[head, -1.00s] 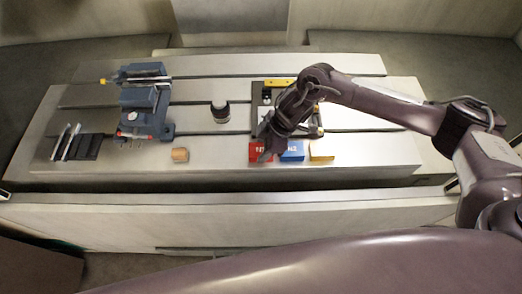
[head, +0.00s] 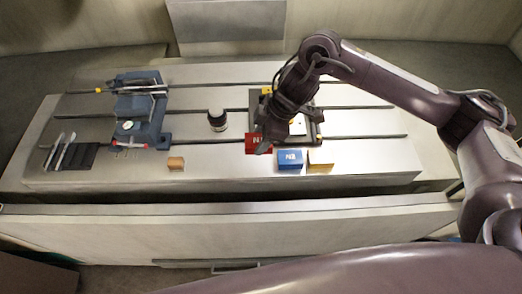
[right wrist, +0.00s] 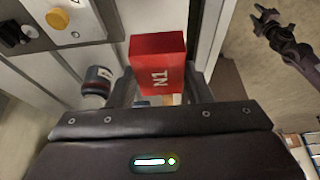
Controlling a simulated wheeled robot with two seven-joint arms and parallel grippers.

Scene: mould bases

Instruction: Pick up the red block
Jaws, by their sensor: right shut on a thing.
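A blue block (head: 289,159) and a yellow block (head: 320,161) stand at the table's front right. A dark frame (head: 312,132) lies behind them. A black cylinder (head: 217,121), a wooden block (head: 176,164) and a blue vise (head: 140,112) are to the left. The front middle is clear.

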